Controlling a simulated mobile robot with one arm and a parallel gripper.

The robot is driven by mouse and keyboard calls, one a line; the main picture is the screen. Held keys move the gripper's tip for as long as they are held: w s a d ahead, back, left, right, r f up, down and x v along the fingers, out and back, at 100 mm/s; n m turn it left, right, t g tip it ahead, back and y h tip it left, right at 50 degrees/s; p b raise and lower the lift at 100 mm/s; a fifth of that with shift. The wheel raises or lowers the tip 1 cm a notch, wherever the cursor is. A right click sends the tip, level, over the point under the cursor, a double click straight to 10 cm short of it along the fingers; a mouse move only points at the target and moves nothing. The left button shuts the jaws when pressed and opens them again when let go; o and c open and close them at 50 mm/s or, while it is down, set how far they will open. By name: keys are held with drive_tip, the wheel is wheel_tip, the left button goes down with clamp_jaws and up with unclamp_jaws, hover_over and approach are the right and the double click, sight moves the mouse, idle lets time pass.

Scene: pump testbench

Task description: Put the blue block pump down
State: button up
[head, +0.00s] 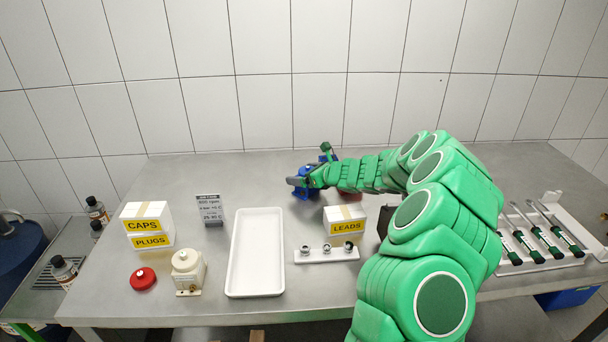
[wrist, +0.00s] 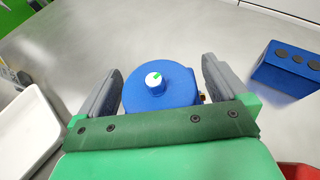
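In the wrist view, a round blue body (wrist: 162,94) with a white cap marked green lies between the two grey fingers of my gripper (wrist: 162,72). I take it for the blue block pump. The fingers are spread along its two sides; whether they press on it is not clear. A small brass-coloured fitting shows at its right side. In the head view, my gripper (head: 298,182) is at the back middle of the table, with blue parts (head: 306,171) beside it. My arm hides much there, and I cannot tell whether the pump touches the table.
A blue block (wrist: 288,69) with dark round spots stands right in the wrist view. The steel table (head: 265,178) also holds a white tray (head: 233,254), a LEADS box (head: 345,226), a small fitting rack (head: 327,256), a cream pump (head: 188,271) and a grey sign (head: 210,210).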

drive_tip(key=shift+r, duration=0.15)
drive_tip(key=v, duration=0.5)
wheel_tip(320, 180, up, 6)
drive_tip(key=shift+f, duration=0.25)
drive_tip(key=shift+r, duration=0.7)
drive_tip(key=shift+a+r, duration=0.1)
